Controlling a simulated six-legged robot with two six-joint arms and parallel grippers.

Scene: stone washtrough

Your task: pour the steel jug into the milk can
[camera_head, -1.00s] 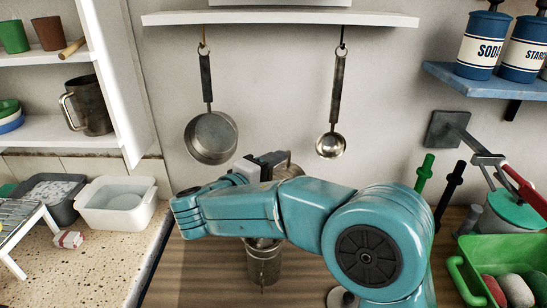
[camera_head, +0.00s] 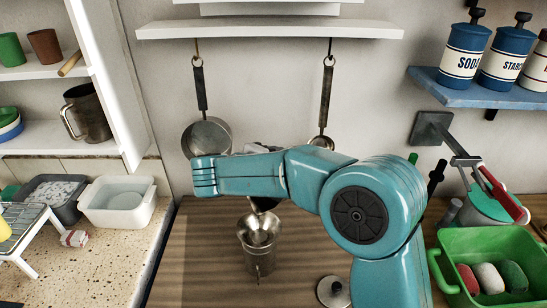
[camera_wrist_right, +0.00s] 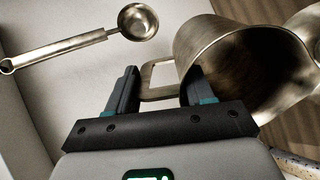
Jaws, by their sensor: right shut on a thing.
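The milk can (camera_head: 258,262) stands upright and open on the wooden counter in the head view, below my right forearm. My right gripper (camera_wrist_right: 158,88) is shut on the handle of the steel jug (camera_wrist_right: 215,45) in the right wrist view. The jug is tilted, and its dark open mouth faces down to the right. In the head view my arm hides most of the jug; a small dark part (camera_head: 264,203) shows just above the can's mouth. A metal edge at the wrist view's right side may be the can. I cannot make out any stream. My left gripper is not in view.
A round metal lid (camera_head: 333,291) lies right of the can. A pan (camera_head: 207,137) and a ladle (camera_head: 326,95) hang behind. A green tub (camera_head: 495,245) stands at the right. A white basin (camera_head: 117,202) stands on the left counter. The wood left of the can is clear.

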